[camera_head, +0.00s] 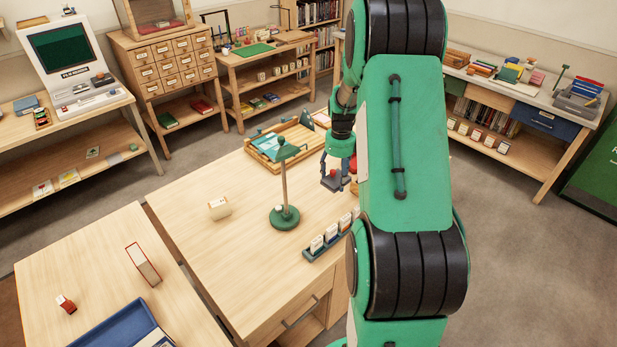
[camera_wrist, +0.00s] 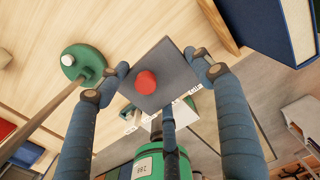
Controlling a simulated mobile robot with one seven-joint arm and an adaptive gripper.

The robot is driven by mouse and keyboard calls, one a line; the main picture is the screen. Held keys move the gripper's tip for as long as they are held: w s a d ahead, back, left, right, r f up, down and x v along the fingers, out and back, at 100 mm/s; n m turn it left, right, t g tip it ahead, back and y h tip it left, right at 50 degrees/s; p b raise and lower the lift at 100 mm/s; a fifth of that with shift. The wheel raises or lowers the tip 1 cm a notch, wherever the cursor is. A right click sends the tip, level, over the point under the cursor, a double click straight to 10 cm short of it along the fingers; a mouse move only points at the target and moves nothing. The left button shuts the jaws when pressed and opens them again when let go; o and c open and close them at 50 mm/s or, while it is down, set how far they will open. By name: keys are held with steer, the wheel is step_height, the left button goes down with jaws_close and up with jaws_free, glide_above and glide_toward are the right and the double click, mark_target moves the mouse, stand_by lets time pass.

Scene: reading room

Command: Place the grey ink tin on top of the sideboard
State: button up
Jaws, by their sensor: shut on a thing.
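The grey ink tin (camera_wrist: 165,65) is a grey square block with a red cap, seen from close up in the wrist view. My gripper (camera_wrist: 157,70) is shut on it, one finger at each side. In the head view the tin (camera_head: 332,183) hangs in my gripper (camera_head: 338,170) beside the green lamp, over the central table. Whether it touches the tabletop is not clear. A long low unit with a blue drawer at the right, apparently the sideboard (camera_head: 478,80), bears books and trays on its top. My arm hides part of its left end.
The central table (camera_head: 185,180) carries a green lamp (camera_head: 284,217), a wooden tray (camera_head: 265,150), a cream block (camera_head: 219,208) and a rack of small cards (camera_head: 322,245). Open floor (camera_head: 500,230) lies between this table and the right-hand unit, whose top is crowded toward its right end.

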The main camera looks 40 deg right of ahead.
step_height(320, 180, down, 10)
steer(key=shift+s+d+r, duration=0.1)
steer(key=shift+r, duration=0.1)
steer(key=shift+d, duration=0.1)
stand_by(0.4)
steer(key=w+d+b, duration=0.1)
steer(key=w+d, duration=0.2)
steer(key=w, duration=0.1)
steer(key=w+d+f, duration=0.1)
steer(key=w+d, duration=0.3)
steer(key=w+d+b, duration=0.1)
steer(key=w+d, duration=0.2)
steer(key=w, duration=0.1)
steer(key=shift+d+f+b, duration=0.15)
steer(key=shift+f+b, duration=0.05)
steer(key=shift+b, duration=0.1)
steer(key=shift+f+b, duration=0.55)
steer(key=shift+f, duration=1.25)
steer(key=shift+f, duration=0.15)
steer(key=o, duration=1.6)
